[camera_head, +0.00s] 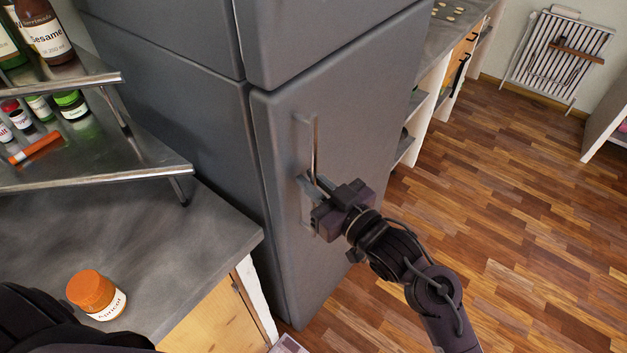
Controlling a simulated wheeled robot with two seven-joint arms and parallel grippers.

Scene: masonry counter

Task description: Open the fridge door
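The grey fridge (175,105) stands in the middle of the view, with an upper door (310,30) and a taller lower door (355,110). The lower door looks closed against the body, with a dark seam along its left edge. Its vertical metal handle (315,145) is near that left edge. My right gripper (311,200) is at the lower part of this handle, with its fingers around or beside the bar. The fingers hide the bar's lower end, and I cannot tell whether they are shut on it. My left gripper is out of view.
A grey counter (205,235) at left holds an orange-lidded jar (95,293) and a metal rack (95,175) with bottles and small jars. Another counter (450,35) stands right of the fridge. The wooden floor (500,190) at right is open.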

